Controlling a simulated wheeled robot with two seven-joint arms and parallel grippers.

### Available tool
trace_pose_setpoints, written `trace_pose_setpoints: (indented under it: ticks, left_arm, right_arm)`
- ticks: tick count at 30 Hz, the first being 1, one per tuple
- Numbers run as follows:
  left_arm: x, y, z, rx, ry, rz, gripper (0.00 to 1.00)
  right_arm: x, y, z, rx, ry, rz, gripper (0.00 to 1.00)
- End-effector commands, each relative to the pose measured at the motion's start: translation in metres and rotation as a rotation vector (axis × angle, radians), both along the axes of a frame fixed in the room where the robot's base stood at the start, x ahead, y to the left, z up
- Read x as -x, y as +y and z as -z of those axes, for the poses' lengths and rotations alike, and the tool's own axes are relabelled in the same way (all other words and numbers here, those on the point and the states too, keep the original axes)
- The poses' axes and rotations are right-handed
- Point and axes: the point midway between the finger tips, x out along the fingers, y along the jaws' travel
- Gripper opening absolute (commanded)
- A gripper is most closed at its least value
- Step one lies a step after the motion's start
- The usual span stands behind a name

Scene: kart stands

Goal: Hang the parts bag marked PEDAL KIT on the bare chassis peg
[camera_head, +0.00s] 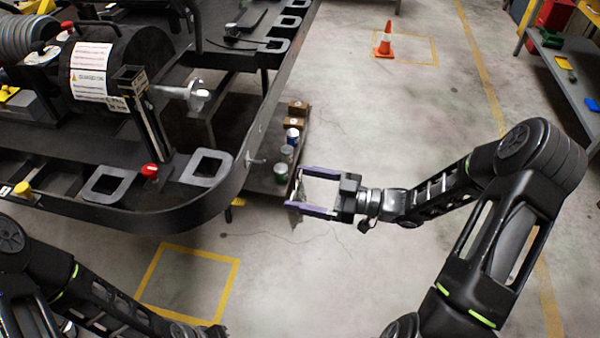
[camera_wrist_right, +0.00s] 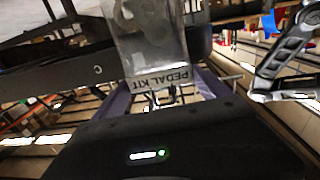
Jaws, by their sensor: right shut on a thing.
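My right gripper (camera_head: 296,190) is shut on a clear parts bag (camera_wrist_right: 152,45), held in the air to the right of the black kart chassis (camera_head: 215,208). The bag's label reads PEDAL KIT, upside down in the right wrist view. In the head view the bag (camera_head: 298,188) shows only as a thin strip between the fingers. A short bare metal peg (camera_head: 257,161) sticks out from the chassis's outer side, to the left of the gripper and apart from the bag. My left forearm shows at the lower left; its gripper is outside the picture.
Below and behind the bag, a low shelf (camera_head: 262,178) carries several cans and small brown boxes (camera_head: 297,108). An orange cone (camera_head: 384,40) stands on the floor at the back. A grey workbench (camera_head: 570,85) is at the right.

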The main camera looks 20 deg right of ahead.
Motion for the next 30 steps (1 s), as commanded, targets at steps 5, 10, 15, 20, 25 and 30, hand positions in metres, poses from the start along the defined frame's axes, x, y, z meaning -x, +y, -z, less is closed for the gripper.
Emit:
trace_pose_setpoints:
  ticks: [5, 10, 15, 20, 25, 30]
  left_arm:
    - [0.0, 0.001, 0.044, -0.001, 0.0, 0.001, 0.17]
    - [0.0, 0.001, 0.071, -0.002, -0.001, 0.001, 0.17]
    - [0.0, 0.001, 0.07, -0.002, -0.002, 0.002, 0.17]
    - [0.0, 0.001, 0.069, -0.002, -0.002, 0.002, 0.17]
    - [0.0, 0.001, 0.069, -0.002, -0.002, 0.002, 0.17]
    - [0.0, 0.001, 0.07, -0.002, -0.002, 0.002, 0.17]
  right_arm:
    - [-0.03, -0.01, 0.024, -0.003, -0.002, -0.024, 0.2]
    - [-0.057, -0.017, 0.027, -0.011, 0.005, -0.048, 0.2]
    - [-0.063, -0.019, 0.02, -0.016, 0.011, -0.053, 0.2]
    - [-0.062, -0.019, 0.02, -0.016, 0.011, -0.053, 0.2]
    - [-0.063, -0.018, 0.02, -0.016, 0.011, -0.053, 0.2]
    - [-0.065, -0.014, 0.021, -0.016, 0.01, -0.053, 0.2]
